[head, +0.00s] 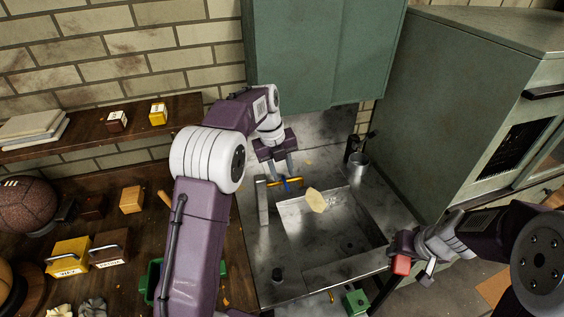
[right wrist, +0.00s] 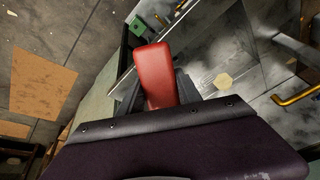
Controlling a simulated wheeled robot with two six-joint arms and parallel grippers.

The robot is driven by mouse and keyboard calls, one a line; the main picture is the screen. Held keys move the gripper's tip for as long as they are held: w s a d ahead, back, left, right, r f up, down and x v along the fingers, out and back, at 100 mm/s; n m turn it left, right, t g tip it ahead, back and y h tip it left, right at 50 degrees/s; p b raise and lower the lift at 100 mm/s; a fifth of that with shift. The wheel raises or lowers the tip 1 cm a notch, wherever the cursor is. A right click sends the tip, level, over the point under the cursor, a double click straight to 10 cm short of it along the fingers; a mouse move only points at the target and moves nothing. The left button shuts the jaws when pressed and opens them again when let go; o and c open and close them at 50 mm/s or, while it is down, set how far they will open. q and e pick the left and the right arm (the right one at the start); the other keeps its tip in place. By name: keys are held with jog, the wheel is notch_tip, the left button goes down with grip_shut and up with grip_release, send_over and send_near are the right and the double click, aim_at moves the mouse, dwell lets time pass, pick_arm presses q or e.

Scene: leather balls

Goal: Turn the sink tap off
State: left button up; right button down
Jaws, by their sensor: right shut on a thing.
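The sink tap (head: 291,181) shows in the head view at the sink's back left edge, as a golden-orange bar with a small blue part. My left gripper (head: 279,172) hangs over the tap with its two fingers apart. I cannot tell whether they touch it. The sink (head: 350,262) is a grey metal basin, with a pale yellow piece (head: 316,200) at its back left. My right gripper (head: 412,268) is shut on a red block (head: 401,264), right of the basin. The block also shows in the right wrist view (right wrist: 153,75).
A green cabinet (head: 310,55) hangs behind the sink, and a tall green unit (head: 445,110) stands on the right. A metal cup (head: 358,162) stands behind the basin. The wooden counter (head: 105,215) at left holds balls and several boxes. A green box (head: 356,301) is at the front.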

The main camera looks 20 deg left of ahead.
jog(key=shift+r+p, duration=0.25)
jog(key=shift+p, duration=0.05)
pick_arm(q)
notch_tip(320, 180, up, 8)
jog(key=a, duration=0.1)
jog(key=shift+s+a, duration=0.25)
jog(key=shift+s, duration=0.2)
